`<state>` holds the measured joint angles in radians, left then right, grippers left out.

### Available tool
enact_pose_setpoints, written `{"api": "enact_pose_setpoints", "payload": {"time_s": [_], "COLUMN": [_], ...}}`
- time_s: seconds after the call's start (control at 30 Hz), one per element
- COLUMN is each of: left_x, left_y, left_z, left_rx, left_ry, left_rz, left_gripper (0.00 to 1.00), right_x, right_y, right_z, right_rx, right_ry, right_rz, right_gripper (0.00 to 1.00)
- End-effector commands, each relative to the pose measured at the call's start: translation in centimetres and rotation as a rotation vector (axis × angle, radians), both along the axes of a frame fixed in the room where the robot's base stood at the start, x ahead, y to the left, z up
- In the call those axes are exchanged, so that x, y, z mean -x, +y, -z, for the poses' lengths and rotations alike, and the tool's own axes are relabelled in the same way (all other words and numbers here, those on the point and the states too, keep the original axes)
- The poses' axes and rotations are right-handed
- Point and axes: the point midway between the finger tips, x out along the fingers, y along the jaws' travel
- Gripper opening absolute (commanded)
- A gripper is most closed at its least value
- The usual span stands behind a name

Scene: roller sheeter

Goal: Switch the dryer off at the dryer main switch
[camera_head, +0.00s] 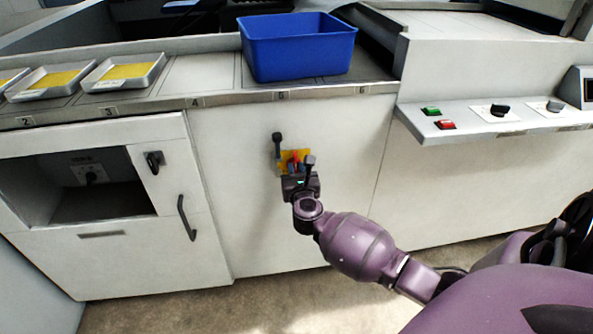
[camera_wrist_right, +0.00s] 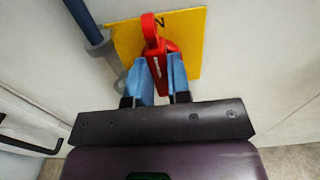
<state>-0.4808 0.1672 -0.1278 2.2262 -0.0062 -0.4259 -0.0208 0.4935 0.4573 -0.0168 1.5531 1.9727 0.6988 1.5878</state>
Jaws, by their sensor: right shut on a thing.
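The dryer main switch is a red handle (camera_wrist_right: 160,50) on a yellow plate (camera_wrist_right: 187,35), set in the white front panel below the counter. In the head view the yellow plate (camera_head: 286,157) shows just beyond my right gripper (camera_head: 295,169), which partly hides the switch. In the right wrist view my right gripper (camera_wrist_right: 161,80) has its blue fingers on either side of the red handle and is shut on it. My left gripper is not in view.
A grey lever or pipe (camera_wrist_right: 92,35) stands close left of the plate. A blue bin (camera_head: 297,50) and metal trays (camera_head: 125,72) sit on the counter above. A control panel with green and red buttons (camera_head: 440,124) juts out at right.

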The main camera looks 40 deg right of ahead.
Motion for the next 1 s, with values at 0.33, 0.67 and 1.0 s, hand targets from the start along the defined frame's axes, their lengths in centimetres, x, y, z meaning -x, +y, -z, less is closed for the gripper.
{"api": "enact_pose_setpoints", "payload": {"time_s": [0.33,0.67,1.0], "left_x": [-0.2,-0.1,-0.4], "left_y": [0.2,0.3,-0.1], "left_z": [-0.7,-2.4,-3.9], "left_rx": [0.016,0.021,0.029], "left_ry": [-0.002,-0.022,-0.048], "left_rz": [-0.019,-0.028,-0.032], "left_gripper": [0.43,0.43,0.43], "right_x": [-0.1,-0.2,-0.3], "right_y": [0.1,0.3,0.5], "right_z": [-0.5,-0.5,-0.2], "right_rx": [0.137,0.396,0.673], "right_ry": [0.083,0.240,0.412], "right_rz": [0.001,0.001,0.001], "right_gripper": [0.00,0.00,0.00]}}
